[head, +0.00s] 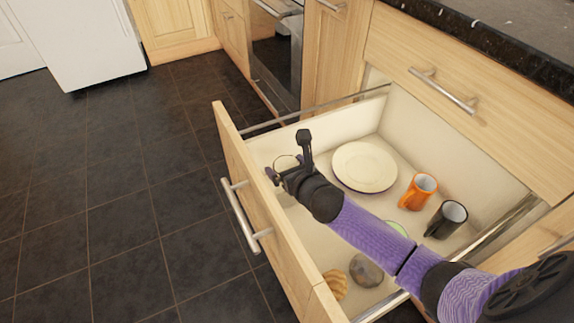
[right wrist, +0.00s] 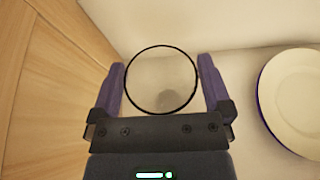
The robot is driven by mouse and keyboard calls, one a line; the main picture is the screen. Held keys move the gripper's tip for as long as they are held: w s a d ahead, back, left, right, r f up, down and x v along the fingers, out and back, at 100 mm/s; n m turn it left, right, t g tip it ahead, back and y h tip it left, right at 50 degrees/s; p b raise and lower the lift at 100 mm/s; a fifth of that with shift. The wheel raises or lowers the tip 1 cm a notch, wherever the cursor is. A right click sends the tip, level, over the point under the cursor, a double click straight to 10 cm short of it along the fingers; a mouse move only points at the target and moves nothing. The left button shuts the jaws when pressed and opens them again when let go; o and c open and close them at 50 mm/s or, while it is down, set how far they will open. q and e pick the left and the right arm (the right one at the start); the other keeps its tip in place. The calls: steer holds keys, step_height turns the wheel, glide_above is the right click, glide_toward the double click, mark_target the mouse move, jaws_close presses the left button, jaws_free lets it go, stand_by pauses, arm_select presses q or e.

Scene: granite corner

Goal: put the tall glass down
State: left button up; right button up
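The tall glass (head: 286,161) is clear and hard to see in the head view, near the drawer's front panel. In the right wrist view its round dark rim (right wrist: 162,80) lies between my fingers, and I look down into it. My right gripper (head: 288,156) is inside the open drawer (head: 232,150), with one finger on each side of the glass. Whether the glass's base touches the drawer floor is hidden. My left gripper is not in view.
A cream plate (head: 364,167) lies right of the glass and also shows in the wrist view (right wrist: 298,100). An orange mug (head: 418,191) and a black mug (head: 446,219) stand farther right. A bread-like item (head: 335,285) and a grey round thing (head: 366,270) lie near the drawer's near end.

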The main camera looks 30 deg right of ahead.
steer(key=shift+s+r, duration=0.1)
steer(key=shift+r, duration=0.2)
arm_select(q)
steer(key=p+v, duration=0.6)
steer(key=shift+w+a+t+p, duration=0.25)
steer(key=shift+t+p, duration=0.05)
steer(key=shift+p, duration=0.1)
arm_select(e)
steer(key=v, duration=1.1)
steer(key=shift+s, duration=0.4)
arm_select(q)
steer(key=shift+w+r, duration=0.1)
